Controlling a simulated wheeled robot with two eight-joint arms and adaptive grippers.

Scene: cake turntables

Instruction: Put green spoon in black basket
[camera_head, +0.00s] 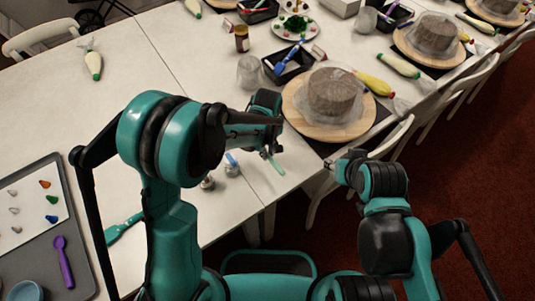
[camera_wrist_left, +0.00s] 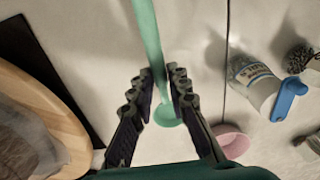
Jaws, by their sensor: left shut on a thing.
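The mint-green spoon (camera_wrist_left: 153,45) is between the fingers of my left gripper (camera_wrist_left: 165,88) in the left wrist view. The fingers are shut on its handle, and its rounded end (camera_wrist_left: 169,117) shows below the fingertips. In the head view part of the spoon (camera_head: 274,163) shows below my left gripper (camera_head: 268,147), near the table's front edge. The black basket (camera_head: 301,68) stands farther back on the table, with a blue utensil (camera_head: 289,58) in it. My right gripper (camera_head: 335,167) is apart from both, beyond the table edge; its fingers are too small to read.
A wooden turntable (camera_head: 298,117) with a wrapped cake (camera_head: 332,92) stands right of my left gripper. A clear cup (camera_head: 250,72) is beside the basket. Small metal nozzles (camera_head: 208,182) lie near the front edge. A grey tray (camera_head: 66,199) is at left.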

